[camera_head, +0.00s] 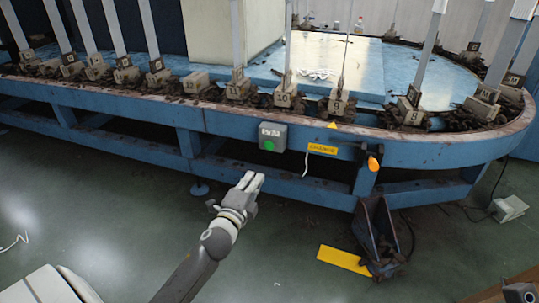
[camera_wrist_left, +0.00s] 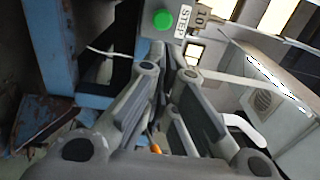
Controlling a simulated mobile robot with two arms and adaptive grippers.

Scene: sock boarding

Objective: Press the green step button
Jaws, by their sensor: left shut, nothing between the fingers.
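The green step button (camera_head: 269,146) sits on a small grey box (camera_head: 272,133) on the blue front rail of the machine. In the left wrist view the green button (camera_wrist_left: 162,18) shows near the top, beside a white label reading STEP (camera_wrist_left: 182,21). My left gripper (camera_head: 254,178) is shut and empty. In the head view it is below and a little left of the button, apart from it. In the left wrist view its fingers (camera_wrist_left: 172,50) point up toward the button. My right gripper is not clearly in view.
The blue oval machine rail (camera_head: 400,153) carries several numbered blocks with upright boards. An orange knob (camera_head: 373,163) and a yellow label (camera_head: 322,149) are right of the button. A dark blue pedal-like bin (camera_head: 382,235) and yellow plate (camera_head: 343,259) are on the floor.

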